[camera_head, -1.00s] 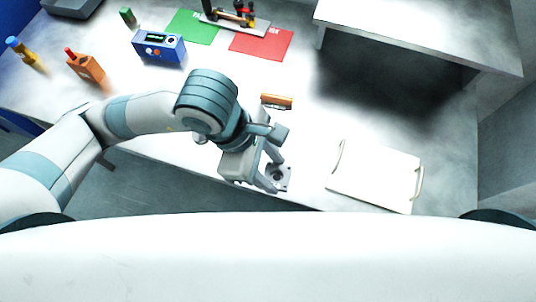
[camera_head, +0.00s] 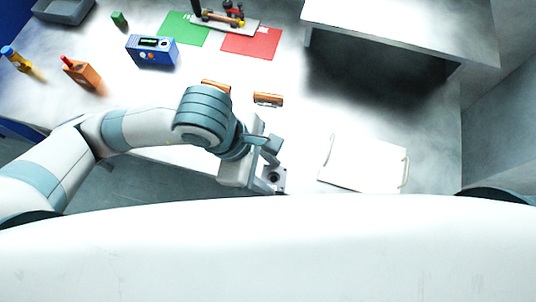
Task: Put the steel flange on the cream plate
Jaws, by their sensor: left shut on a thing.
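The steel flange (camera_head: 276,179) is a small grey square piece with a dark round hole. It is at my left gripper (camera_head: 268,165), near the table's front edge. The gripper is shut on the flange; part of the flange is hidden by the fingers. The cream plate (camera_head: 362,165) is a flat pale board with two raised handles, lying to the right of the gripper, apart from it. My right gripper is not in view.
Two orange-brown pieces (camera_head: 268,99) lie behind the gripper. A blue box (camera_head: 152,50), an orange block (camera_head: 81,73), a green mat (camera_head: 184,29) and a red mat (camera_head: 251,43) are further back. A raised white shelf (camera_head: 400,30) stands at the back right. Table between gripper and plate is clear.

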